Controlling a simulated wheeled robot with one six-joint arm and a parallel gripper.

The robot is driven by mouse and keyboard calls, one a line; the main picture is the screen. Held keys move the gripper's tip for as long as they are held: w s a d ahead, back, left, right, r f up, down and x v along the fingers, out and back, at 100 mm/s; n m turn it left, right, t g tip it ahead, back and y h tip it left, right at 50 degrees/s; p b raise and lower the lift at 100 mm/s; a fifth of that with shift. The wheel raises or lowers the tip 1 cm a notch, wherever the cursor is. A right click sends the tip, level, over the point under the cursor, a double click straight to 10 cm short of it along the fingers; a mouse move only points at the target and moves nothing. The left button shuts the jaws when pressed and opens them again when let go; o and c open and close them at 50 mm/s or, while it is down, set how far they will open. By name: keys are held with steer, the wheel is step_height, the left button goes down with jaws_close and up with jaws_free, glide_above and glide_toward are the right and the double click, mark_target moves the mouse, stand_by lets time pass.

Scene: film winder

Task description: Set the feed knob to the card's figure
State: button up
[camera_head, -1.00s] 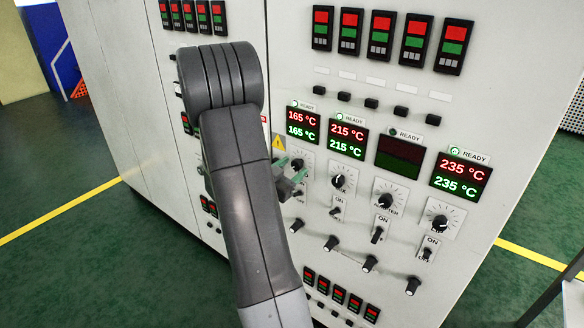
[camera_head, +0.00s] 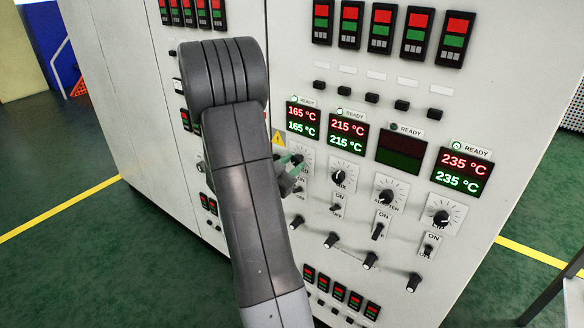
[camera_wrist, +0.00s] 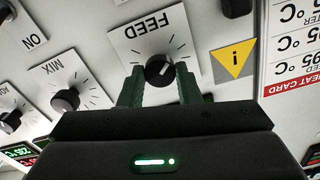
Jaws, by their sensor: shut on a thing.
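The feed knob (camera_wrist: 159,71) is a round dark knob with a pale pointer line, on a white dial plate (camera_wrist: 128,42) marked FEED. The wrist view shows the panel upside down. My gripper (camera_wrist: 160,77) is shut on the knob, one green finger on each side; the fingers also show in the head view (camera_head: 290,170), beside my arm. The heat card (camera_wrist: 290,60) is at the right of the wrist view, cut off by the frame; its figures are only partly visible. The display (camera_head: 302,122) above the feed dial reads 165 °C in red and green.
The mix knob (camera_wrist: 66,101) sits beside the feed dial, with more dials beyond it. Toggle switches (camera_head: 377,232) and lower knobs (camera_head: 331,240) stick out below. A yellow warning sign (camera_wrist: 233,61) lies between dial and card.

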steer(key=m+b, duration=0.1)
steer(key=b, duration=0.1)
steer(key=m+b, duration=0.2)
steer(key=shift+f+b, duration=0.3)
steer(key=m+b, duration=0.5)
steer(key=b, duration=0.1)
steer(key=shift+m+b, duration=0.3)
steer(key=shift+b, duration=0.05)
steer(key=m+b, duration=0.4)
steer(key=shift+r+m+b, duration=0.15)
steer(key=shift+m+b, duration=1.05)
steer(key=shift+b, duration=0.1)
steer(key=shift+r, duration=0.1)
steer(key=o, duration=1)
steer(key=shift+c, duration=0.2)
steer(key=shift+s, duration=0.1)
